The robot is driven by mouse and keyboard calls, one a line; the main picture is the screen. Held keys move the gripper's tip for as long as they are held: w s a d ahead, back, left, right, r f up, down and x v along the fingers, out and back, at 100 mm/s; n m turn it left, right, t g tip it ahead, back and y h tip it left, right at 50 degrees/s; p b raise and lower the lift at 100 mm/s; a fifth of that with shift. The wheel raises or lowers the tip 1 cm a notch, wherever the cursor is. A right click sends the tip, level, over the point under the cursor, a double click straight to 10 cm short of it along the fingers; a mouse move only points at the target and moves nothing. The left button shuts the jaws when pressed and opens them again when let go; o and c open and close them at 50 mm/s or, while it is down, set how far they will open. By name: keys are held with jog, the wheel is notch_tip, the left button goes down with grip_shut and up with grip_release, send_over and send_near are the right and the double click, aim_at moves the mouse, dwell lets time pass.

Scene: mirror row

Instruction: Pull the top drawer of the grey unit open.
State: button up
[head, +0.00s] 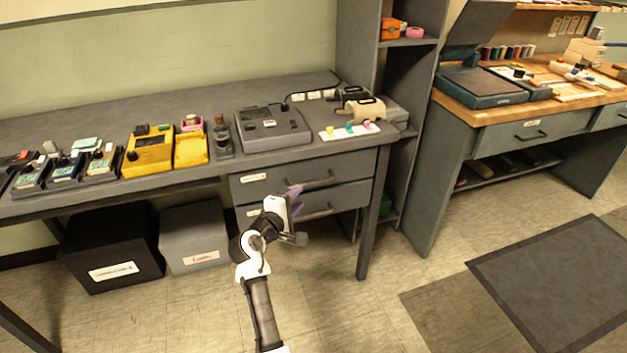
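The grey unit (243,216) has two drawers under the right end of the long bench. Its top drawer (265,186) looks shut, its front flush with the frame, with a dark bar handle (320,183) and a small label at its left. The lower drawer (345,198) also looks shut and has a similar handle. My gripper (297,199) is in front of the drawers, left of and a little below the top handle in the picture. Its two purplish fingers appear apart, with nothing seen between them. Part of the lower drawer is hidden behind my gripper.
A black box (110,245) and a grey box (195,238) stand under the bench, left of the drawers. A bench leg (372,215) is just right of them. Instruments (270,127) and yellow devices stand on the bench top. The floor (335,315) in front is clear.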

aim_at(314, 182)
jog(key=x, duration=1.1)
jog(key=shift+a, duration=0.1)
grip_shut()
